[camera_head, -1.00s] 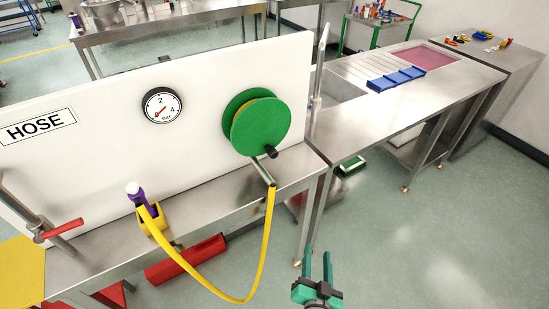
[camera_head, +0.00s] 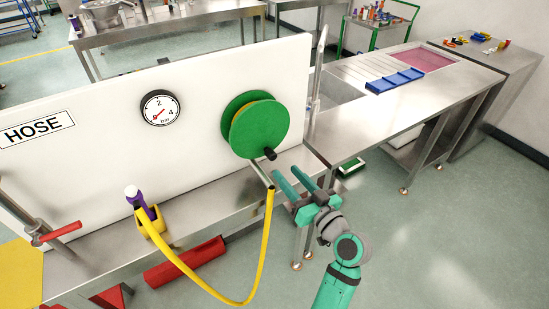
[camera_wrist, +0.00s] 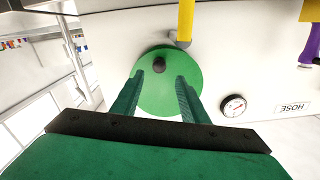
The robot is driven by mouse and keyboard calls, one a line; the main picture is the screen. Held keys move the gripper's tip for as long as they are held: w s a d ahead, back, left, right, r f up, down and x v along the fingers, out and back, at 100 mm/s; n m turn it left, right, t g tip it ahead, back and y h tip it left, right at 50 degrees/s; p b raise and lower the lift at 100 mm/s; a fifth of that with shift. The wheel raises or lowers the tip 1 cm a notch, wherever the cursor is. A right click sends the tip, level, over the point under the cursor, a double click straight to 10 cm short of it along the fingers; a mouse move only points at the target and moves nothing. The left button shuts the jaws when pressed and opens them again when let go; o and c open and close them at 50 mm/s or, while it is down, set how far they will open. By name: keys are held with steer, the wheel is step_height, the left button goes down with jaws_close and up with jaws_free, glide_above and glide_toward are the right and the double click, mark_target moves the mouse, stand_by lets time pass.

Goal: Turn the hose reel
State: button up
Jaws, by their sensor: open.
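The green hose reel (camera_head: 258,124) is mounted on the white upright panel (camera_head: 85,160). Its dark crank knob (camera_head: 270,153) sticks out at the reel's lower right edge. My gripper (camera_head: 291,182) is open and empty, just below and right of the knob in the head view, its fingers pointing toward the reel. In the wrist view the reel (camera_wrist: 168,84) lies ahead between my two green fingers, and the knob (camera_wrist: 159,65) shows beyond the fingertips, apart from them. The yellow hose (camera_head: 262,250) hangs from a metal guide under the reel and loops to the purple nozzle (camera_head: 136,197).
A pressure gauge (camera_head: 160,108) and a HOSE sign (camera_head: 37,129) are on the panel. A steel ledge (camera_head: 100,240) runs below, with a red-handled valve (camera_head: 55,232) at left. A steel sink table (camera_head: 345,130) stands at right. The floor at lower right is clear.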

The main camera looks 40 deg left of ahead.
mark_target(274, 158)
steer(key=x, duration=0.8)
steer(key=shift+w+a, duration=0.25)
steer(key=shift+a, duration=0.1)
jaws_close()
